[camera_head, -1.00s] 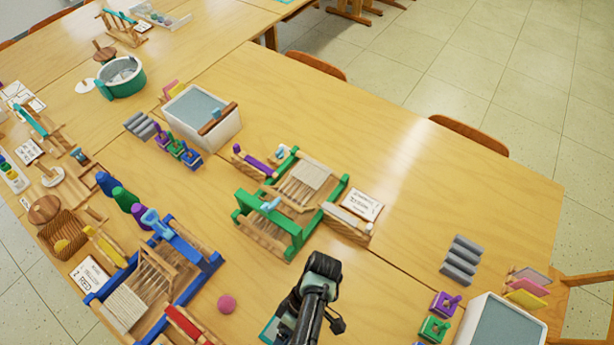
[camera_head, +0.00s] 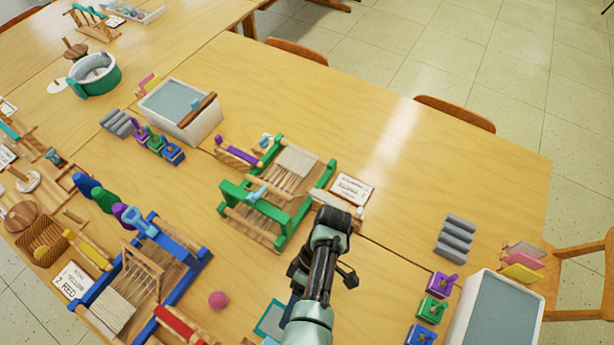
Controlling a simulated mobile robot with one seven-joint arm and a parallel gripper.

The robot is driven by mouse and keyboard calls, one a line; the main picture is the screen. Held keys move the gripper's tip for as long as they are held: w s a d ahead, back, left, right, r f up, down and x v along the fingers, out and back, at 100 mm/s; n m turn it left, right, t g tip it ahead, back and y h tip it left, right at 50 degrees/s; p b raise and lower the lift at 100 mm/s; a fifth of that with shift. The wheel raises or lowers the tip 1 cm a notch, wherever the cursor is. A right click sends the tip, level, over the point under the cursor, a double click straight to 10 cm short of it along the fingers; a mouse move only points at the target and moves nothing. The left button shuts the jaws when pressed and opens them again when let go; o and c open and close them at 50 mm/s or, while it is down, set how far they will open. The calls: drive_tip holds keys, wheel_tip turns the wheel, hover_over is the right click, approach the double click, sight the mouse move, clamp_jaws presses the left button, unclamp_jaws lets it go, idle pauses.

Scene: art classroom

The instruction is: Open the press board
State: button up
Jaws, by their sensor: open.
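My gripper (camera_head: 334,217) is the dark end of my arm, reaching up from the bottom edge over the table. It is open, with nothing visible in it. It shows in front of the near right corner of the green wooden loom (camera_head: 232,190); I cannot tell its height above the table. A flat teal-edged board (camera_head: 268,318) lies at the bottom, left of my arm and partly hidden by it. I cannot tell whether this is the press board, or whether it is open or shut. No other thing is clearly a press board.
A blue loom (camera_head: 180,277) and a pink ball (camera_head: 217,299) are left of my arm. A white card (camera_head: 352,188) lies beyond my gripper. Grey rolls (camera_head: 456,238), coloured blocks (camera_head: 437,311) and a white tub (camera_head: 535,330) stand at right.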

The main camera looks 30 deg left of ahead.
drive_tip(key=w+r+b, duration=0.1)
drive_tip(key=w+b, duration=0.1)
drive_tip(key=w, duration=0.4)
drive_tip(key=shift+w+d+r, duration=0.15)
drive_tip(key=shift+r, duration=0.1)
idle(0.6)
drive_tip(key=b+v, duration=0.1)
drive_tip(key=v, duration=1.2)
idle(0.3)
